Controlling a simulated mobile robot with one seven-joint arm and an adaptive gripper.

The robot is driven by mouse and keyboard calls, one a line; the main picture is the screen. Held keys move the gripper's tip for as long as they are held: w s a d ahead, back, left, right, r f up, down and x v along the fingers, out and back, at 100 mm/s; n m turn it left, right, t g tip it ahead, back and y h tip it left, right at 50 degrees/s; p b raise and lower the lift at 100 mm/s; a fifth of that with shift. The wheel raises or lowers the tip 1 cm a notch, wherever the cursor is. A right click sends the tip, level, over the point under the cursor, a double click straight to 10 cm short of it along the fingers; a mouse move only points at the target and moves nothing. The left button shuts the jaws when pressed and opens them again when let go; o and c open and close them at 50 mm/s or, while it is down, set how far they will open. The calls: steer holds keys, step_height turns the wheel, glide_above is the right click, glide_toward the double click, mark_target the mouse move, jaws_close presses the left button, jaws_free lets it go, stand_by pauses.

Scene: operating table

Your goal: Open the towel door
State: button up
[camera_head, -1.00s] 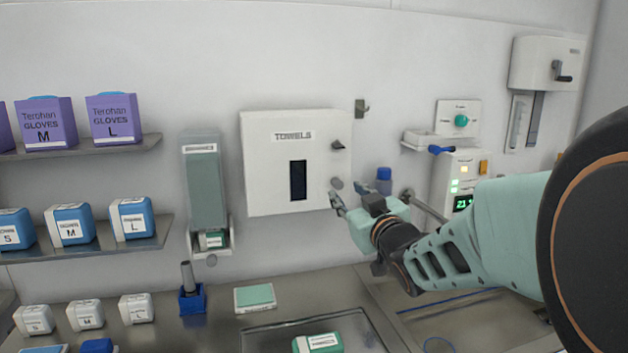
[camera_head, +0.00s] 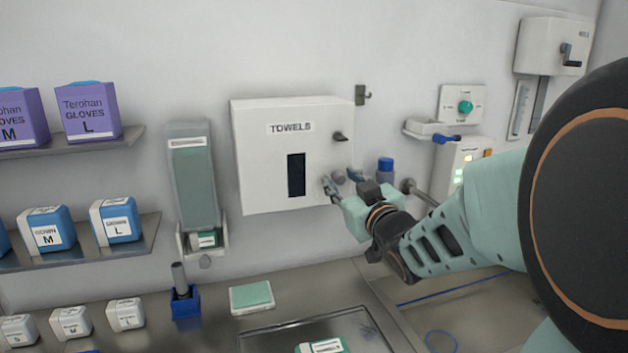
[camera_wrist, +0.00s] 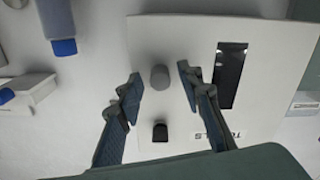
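The white towel box (camera_head: 265,165), marked TOWELS, hangs on the wall with its front door closed. It has a dark vertical slot, a dark latch knob (camera_head: 340,136) at the upper right and a round grey knob (camera_head: 338,177) at the lower right. My gripper (camera_head: 342,182) is open at the box's lower right. In the wrist view, my gripper (camera_wrist: 160,90) has its two fingers on either side of the grey knob (camera_wrist: 160,77), with gaps on both sides. The dark latch knob (camera_wrist: 160,132) lies nearer my palm there. I cannot tell the depth exactly.
A green dispenser (camera_head: 193,180) hangs left of the box. A metal tray (camera_head: 290,335) lies on the counter below. Shelves with glove boxes (camera_head: 90,115) are at the left.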

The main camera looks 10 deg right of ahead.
steer(key=shift+c, duration=0.3)
jaws_close()
steer(key=shift+s, duration=0.2)
